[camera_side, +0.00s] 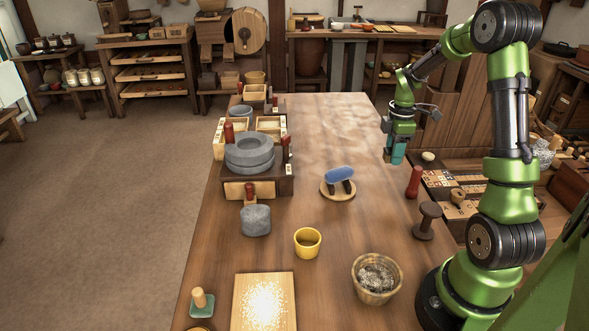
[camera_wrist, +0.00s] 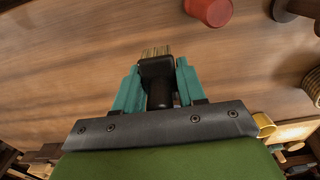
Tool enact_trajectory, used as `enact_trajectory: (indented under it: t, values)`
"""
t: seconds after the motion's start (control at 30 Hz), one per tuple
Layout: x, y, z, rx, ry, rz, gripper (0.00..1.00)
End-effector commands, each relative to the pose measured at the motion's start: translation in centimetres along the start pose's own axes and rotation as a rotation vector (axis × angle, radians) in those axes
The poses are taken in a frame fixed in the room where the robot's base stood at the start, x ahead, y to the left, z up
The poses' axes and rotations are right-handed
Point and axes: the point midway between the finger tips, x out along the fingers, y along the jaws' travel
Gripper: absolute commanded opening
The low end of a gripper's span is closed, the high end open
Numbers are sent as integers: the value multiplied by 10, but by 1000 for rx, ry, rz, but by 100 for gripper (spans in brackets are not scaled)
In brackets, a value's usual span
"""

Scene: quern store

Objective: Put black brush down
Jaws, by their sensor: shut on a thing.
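The black brush (camera_wrist: 158,72) has a black handle and tan bristles that point to the top of the wrist view. My gripper (camera_wrist: 157,82) has teal fingers shut on its handle, one on each side. In the side view my gripper (camera_side: 395,155) hangs fingers-down near the right edge of the wooden table (camera_side: 315,225). The brush cannot be made out there. I cannot tell whether the bristles touch the table.
A red-handled thing (camera_side: 414,182) and a dark spool (camera_side: 427,220) stand near the right edge. A blue-topped piece (camera_side: 340,174) sits on a round wooden base. A grey quern (camera_side: 249,152), yellow cup (camera_side: 307,243) and basket (camera_side: 376,279) stand around.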

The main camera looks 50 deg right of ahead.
Motion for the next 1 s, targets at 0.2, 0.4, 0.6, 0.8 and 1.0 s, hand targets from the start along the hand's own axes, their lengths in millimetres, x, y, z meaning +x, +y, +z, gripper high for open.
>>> enact_trajectory:
  t: [0.2,0.4,0.6,0.8,1.0]
  values:
    - [26,2,0,-2,-1,0,10]
    - [32,36,-3,-2,0,3,10]
    - [36,81,-6,-3,0,2,10]
    - [39,119,-8,-3,-1,3,10]
    - [41,146,-10,-2,-1,2,10]
